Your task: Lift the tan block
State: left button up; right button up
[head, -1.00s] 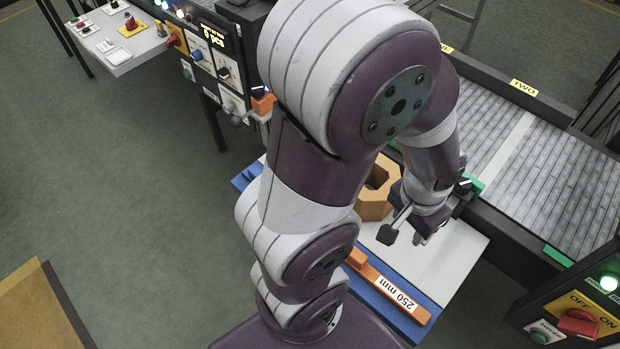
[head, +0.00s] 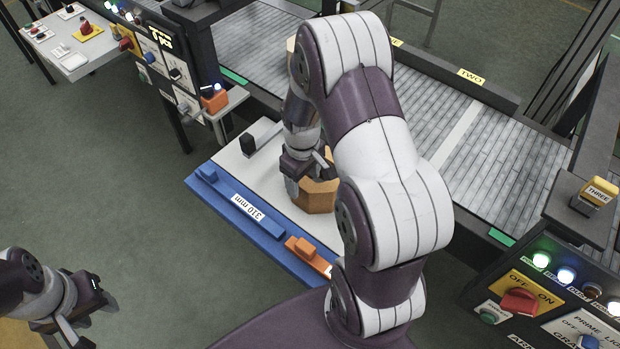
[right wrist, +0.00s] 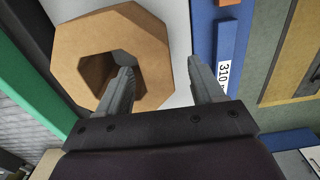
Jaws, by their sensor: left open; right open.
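The tan block (head: 315,197) is an eight-sided ring with a wide hole, lying flat on a white board (head: 238,160). My arm partly hides it in the head view. In the right wrist view the block (right wrist: 150,45) shows its hole. My right gripper (right wrist: 160,68) is open, with one finger over or in the hole and the other outside the ring, so the block's wall lies between them. I cannot tell how deep the fingers reach. In the head view my right gripper (head: 307,173) is at the block. My left gripper (head: 92,318) is open and empty over the floor at lower left.
A blue rail (head: 235,212) labelled 310 mm and an orange slider (head: 305,250) edge the board in front. A small black piece (head: 248,144) stands on the board. The conveyor (head: 480,140) runs behind. Control panels (head: 560,300) stand at right.

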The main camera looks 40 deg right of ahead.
notch_tip(320, 180, down, 6)
jog(key=shift+w+d+f+p, duration=0.1)
jog(key=shift+w+f+p, duration=0.05)
jog(key=shift+p, duration=0.15)
grip_shut()
jog(key=shift+w+d, duration=0.1)
dwell(1.2)
